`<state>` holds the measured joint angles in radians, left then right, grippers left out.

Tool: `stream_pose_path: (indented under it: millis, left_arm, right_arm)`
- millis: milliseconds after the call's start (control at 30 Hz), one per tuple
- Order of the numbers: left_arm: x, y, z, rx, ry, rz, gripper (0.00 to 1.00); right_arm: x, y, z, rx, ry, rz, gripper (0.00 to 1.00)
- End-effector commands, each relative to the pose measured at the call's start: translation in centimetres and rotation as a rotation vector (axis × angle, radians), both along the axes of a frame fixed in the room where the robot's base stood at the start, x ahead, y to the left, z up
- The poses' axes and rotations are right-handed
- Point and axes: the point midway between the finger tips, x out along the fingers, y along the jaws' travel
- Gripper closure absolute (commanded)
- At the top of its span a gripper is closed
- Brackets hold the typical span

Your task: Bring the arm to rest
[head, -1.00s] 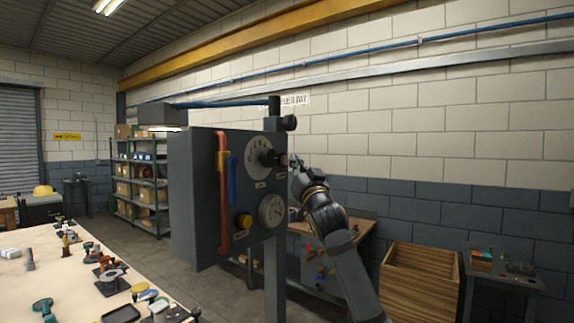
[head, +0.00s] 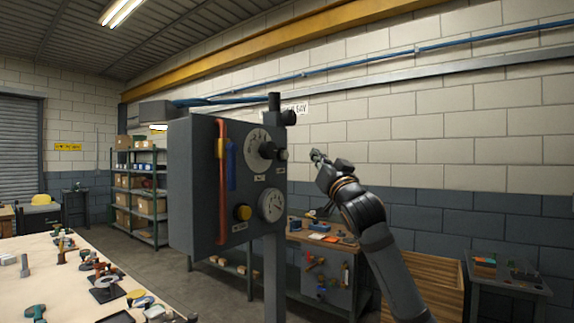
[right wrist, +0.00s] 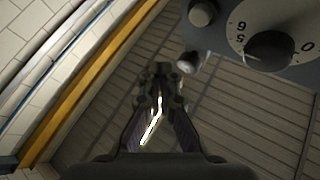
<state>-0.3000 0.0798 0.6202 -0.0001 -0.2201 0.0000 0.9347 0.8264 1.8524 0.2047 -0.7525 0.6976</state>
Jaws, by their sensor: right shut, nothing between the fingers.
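My right gripper (head: 318,158) is raised in front of the wall, to the right of a grey control box (head: 200,190) and apart from it. In the right wrist view the two fingers of the right gripper (right wrist: 160,75) meet, with nothing between them. The box carries a numbered dial with a black knob (head: 267,150), which also shows in the right wrist view (right wrist: 268,50). My left gripper is in neither view.
The box stands on a grey post (head: 274,270). A long table (head: 70,285) with several small parts lies at left. A workbench (head: 335,245), a wooden crate (head: 440,285) and a small dark table (head: 508,281) stand behind and beside my right arm. Air right of the gripper is free.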

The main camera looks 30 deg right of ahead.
Motion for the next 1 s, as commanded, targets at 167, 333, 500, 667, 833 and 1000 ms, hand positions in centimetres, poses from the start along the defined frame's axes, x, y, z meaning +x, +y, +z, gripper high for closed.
stream_pose_path:
  millis: [167, 333, 500, 667, 833, 1000]
  left_arm:
    - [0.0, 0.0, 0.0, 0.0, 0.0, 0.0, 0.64]
    - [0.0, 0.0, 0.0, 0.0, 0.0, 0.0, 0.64]
    - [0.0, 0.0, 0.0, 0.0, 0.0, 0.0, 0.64]
    - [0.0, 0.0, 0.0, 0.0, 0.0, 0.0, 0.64]
    - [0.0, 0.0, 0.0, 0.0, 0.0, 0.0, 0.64]
    - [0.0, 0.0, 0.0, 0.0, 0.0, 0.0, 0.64]
  right_arm:
    - [-0.1, 0.0, 0.1, 0.0, 0.0, 0.0, 1.0]
    - [-0.1, 0.0, 0.1, 0.0, 0.0, 0.0, 1.0]
    - [0.1, -0.1, -0.2, 0.001, 0.004, 0.0, 1.0]
    - [4.0, -1.3, -5.7, 0.018, 0.103, -0.012, 1.0]
    - [10.5, -3.1, -19.1, 0.037, 0.319, -0.035, 1.0]
    - [13.7, -4.0, -34.1, 0.042, 0.535, -0.052, 1.0]
